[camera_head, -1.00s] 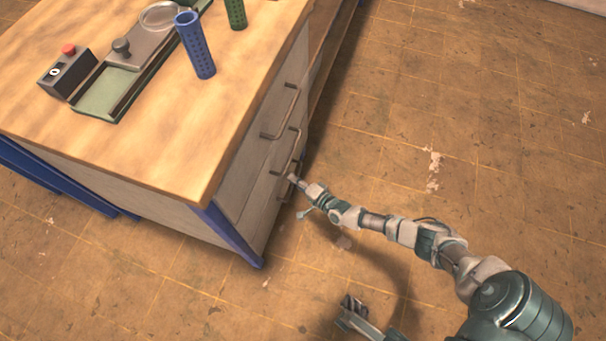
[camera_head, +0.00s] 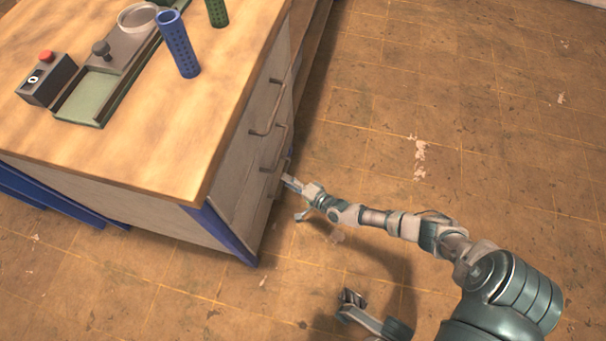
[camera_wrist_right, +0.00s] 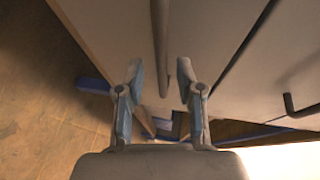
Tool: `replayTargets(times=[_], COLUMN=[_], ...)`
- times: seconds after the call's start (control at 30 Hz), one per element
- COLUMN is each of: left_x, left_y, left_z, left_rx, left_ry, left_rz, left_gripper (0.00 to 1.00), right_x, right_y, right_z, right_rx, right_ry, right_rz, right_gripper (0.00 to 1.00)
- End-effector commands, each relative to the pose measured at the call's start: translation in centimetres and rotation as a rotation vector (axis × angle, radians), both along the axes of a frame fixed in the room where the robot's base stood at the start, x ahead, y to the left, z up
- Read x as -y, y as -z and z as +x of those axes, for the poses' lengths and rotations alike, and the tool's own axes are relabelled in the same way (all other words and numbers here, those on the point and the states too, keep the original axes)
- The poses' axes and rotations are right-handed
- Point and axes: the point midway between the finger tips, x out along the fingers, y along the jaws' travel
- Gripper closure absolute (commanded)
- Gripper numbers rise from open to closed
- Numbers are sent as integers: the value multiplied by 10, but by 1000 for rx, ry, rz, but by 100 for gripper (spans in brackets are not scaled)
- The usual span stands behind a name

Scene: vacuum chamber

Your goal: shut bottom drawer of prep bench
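The prep bench (camera_head: 222,225) has a pale drawer face on its right side with dark bar handles, an upper one (camera_head: 266,112) and a lower one (camera_head: 276,150). My right gripper (camera_head: 288,185) is low beside the drawer fronts. In the right wrist view, its two fingers (camera_wrist_right: 163,90) are spread apart, with a handle bar (camera_wrist_right: 159,40) in line with the gap between them; contact cannot be told.
On the bench top stand a blue perforated cup (camera_head: 178,44), a green cup (camera_head: 217,12), a control box with a red button (camera_head: 46,80) and a green-grey tray fixture (camera_head: 98,98). The tiled floor (camera_head: 450,130) right of the bench is clear.

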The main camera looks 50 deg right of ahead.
Motion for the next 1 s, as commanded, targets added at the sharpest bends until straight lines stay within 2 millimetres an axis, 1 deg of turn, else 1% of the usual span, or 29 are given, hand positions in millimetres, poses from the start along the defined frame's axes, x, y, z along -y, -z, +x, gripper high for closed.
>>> replayTargets(times=[0.03,0.2,0.3,0.4,0.57,1.0], left_x=[1,2,2,2,2,3], left_y=[0,0,1,1,1,3], left_z=[0,1,1,1,1,5], left_rx=[-1,-2,-3,-3,-4,-10], left_ry=[0,-1,-1,-1,0,0], left_rz=[0,2,2,2,1,3], left_gripper=[36,36,36,36,36,36], right_x=[0,1,1,1,1,1], right_y=[1,-5,-9,-11,-13,-13], right_z=[-14,-49,-66,-79,-88,-88], right_rx=[-4,-3,-3,-3,-2,-2], right_ry=[-1,-1,-2,-1,-1,-1], right_rz=[4,4,4,4,3,3], right_gripper=[63,63,63,63,63,63])
